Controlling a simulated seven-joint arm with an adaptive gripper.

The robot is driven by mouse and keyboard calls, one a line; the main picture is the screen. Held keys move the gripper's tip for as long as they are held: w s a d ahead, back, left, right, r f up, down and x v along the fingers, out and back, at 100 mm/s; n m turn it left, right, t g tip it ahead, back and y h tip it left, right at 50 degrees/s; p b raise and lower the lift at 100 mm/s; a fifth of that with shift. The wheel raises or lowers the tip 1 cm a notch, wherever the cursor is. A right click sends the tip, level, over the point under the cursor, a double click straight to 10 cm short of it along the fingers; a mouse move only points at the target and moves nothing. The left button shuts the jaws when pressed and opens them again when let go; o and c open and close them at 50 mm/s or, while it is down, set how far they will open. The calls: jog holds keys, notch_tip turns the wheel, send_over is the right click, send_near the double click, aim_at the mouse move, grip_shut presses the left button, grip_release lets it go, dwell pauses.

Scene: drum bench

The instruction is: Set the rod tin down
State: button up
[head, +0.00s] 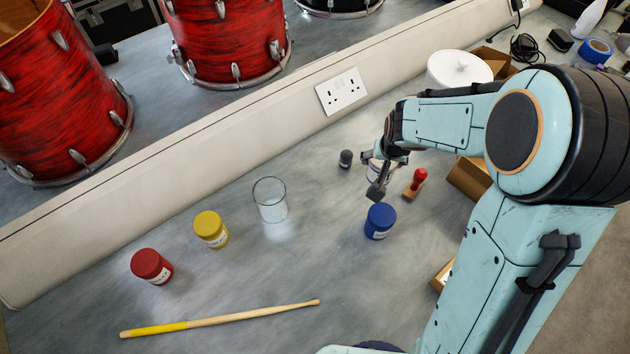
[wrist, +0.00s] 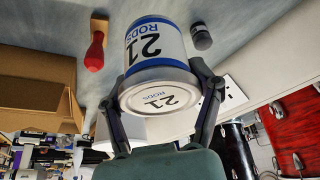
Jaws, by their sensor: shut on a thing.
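The rod tin (wrist: 155,52) is white with a blue band and reads "21 RODS". It fills the upper middle of the wrist view, with its marked lid facing the camera. My gripper (wrist: 160,82) is shut on it, one finger on each side. In the head view my gripper (head: 383,174) is over the right part of the bench, and the tin is mostly hidden behind the fingers. I cannot tell whether its base touches the bench.
A blue jar (head: 380,221), a red-handled stamp (head: 414,184) and a small dark pot (head: 345,159) stand close around my gripper. A glass (head: 270,200), a yellow jar (head: 211,229), a red jar (head: 151,266) and a drumstick (head: 220,318) are further left. Cardboard boxes (head: 468,180) lie right.

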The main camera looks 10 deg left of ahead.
jog(key=s+a+n+y, duration=0.2)
jog(key=s+a+n, duration=0.4)
jog(key=s+a, duration=0.4)
jog(key=shift+n+g, duration=0.4)
jog(key=w+a+f, duration=0.1)
jog(key=w+f, duration=0.1)
jog(key=w, duration=0.1)
jog(key=w+a+f, duration=0.2)
jog(key=w, duration=0.2)
jog(key=w+a+f, duration=0.2)
jog(key=w+f, duration=0.1)
jog(key=shift+w, duration=0.4)
jog(key=shift+w+a+f+y, duration=0.2)
jog(key=shift+w+f+y, duration=0.1)
jog(key=shift+w+f, duration=0.25)
jog(key=shift+f, duration=1.7)
jog(key=o, duration=1.3)
jog(key=shift+f, duration=0.15)
